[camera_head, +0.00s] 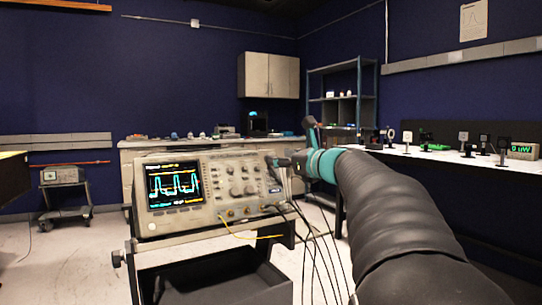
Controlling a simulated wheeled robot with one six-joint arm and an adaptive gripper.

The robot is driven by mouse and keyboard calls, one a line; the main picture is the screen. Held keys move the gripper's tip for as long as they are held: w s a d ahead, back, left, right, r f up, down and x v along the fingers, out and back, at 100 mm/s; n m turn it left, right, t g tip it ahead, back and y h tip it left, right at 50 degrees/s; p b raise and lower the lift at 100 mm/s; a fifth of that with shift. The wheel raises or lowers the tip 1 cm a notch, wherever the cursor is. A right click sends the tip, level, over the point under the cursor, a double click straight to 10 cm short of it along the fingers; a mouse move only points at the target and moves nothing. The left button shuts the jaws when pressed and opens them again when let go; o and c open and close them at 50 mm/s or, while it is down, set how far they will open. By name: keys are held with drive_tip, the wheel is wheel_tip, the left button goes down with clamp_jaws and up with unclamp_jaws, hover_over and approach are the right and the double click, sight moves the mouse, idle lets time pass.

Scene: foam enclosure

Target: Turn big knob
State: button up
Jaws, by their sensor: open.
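A beige oscilloscope (215,208) stands on a cart, left of the middle, with a lit screen (174,187) showing cyan and yellow traces. Several knobs and buttons (238,180) cover the panel to the right of the screen. I cannot tell for sure which of them is the big knob. My arm reaches in from the lower right. My gripper (274,161), dark and small in the picture, is at the upper right edge of the oscilloscope's panel. It is open and hides part of that edge. I cannot tell whether it touches a knob.
Dark cables (314,235) hang from the oscilloscope's right side and a yellow lead (245,236) runs across its lower front. The cart (215,280) has a dark tray below. A bench with optics (440,155) lies to the right. Open floor (75,255) shows on the left.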

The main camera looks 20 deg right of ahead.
drive_tip(key=shift+x, duration=1.4)
clamp_jaws()
drive_tip(key=shift+n, duration=0.3)
drive_tip(key=n+y, duration=0.1)
drive_tip(key=n, duration=0.1)
drive_tip(key=n+g+y+p, duration=0.1)
drive_tip(key=n, duration=0.2)
drive_tip(key=shift+r+g, duration=0.1)
drive_tip(key=shift+g, duration=0.2)
drive_tip(key=shift+n+g+y+p, duration=0.6)
drive_tip(key=shift+n, duration=1.3)
